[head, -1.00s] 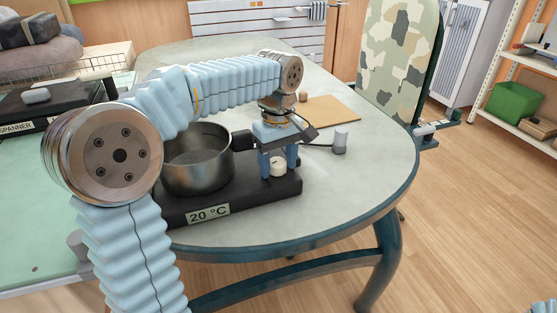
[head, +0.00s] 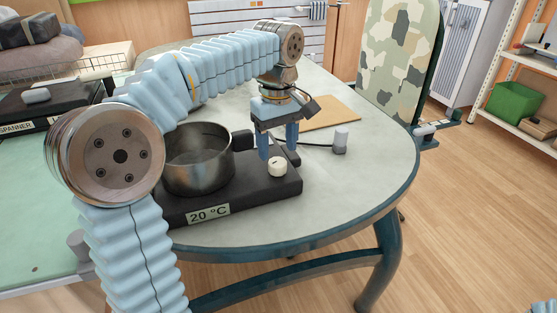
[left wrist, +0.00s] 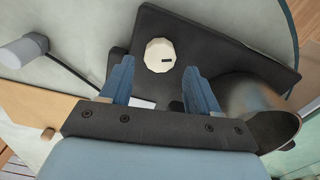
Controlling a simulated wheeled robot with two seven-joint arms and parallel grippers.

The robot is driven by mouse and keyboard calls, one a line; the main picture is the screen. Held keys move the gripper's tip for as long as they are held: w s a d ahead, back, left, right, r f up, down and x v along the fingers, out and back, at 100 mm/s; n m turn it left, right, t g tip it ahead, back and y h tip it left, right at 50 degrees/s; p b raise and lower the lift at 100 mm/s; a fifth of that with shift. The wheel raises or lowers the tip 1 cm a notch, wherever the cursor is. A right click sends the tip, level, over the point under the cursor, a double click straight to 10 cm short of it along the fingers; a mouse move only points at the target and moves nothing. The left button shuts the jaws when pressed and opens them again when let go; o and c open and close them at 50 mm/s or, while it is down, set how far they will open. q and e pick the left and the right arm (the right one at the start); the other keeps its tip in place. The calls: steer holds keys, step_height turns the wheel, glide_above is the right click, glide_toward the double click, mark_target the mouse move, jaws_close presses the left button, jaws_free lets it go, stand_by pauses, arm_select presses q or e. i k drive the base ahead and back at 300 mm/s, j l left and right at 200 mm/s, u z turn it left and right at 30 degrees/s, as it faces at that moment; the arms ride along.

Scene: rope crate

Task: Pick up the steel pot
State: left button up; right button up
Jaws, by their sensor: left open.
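The steel pot (head: 198,162) stands upright on the left part of a black hotplate (head: 245,200) labelled 20 °C. Its dark handle (head: 242,140) points right, toward my left gripper. In the left wrist view the knob (left wrist: 160,55) lies beyond and between the two open fingertips (left wrist: 158,75). The pot (left wrist: 262,110) shows at the right there, beside a finger, partly hidden by my gripper. My right gripper is not in view.
A grey cylinder (head: 341,140) with a black cable stands right of the hotplate. A tan board (head: 330,112) lies behind my gripper. A camouflage ironing-board shape (head: 398,45) stands past the table. The table's right side (head: 370,180) is clear.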

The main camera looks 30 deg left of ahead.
mark_target(195, 157)
steer(key=k, duration=1)
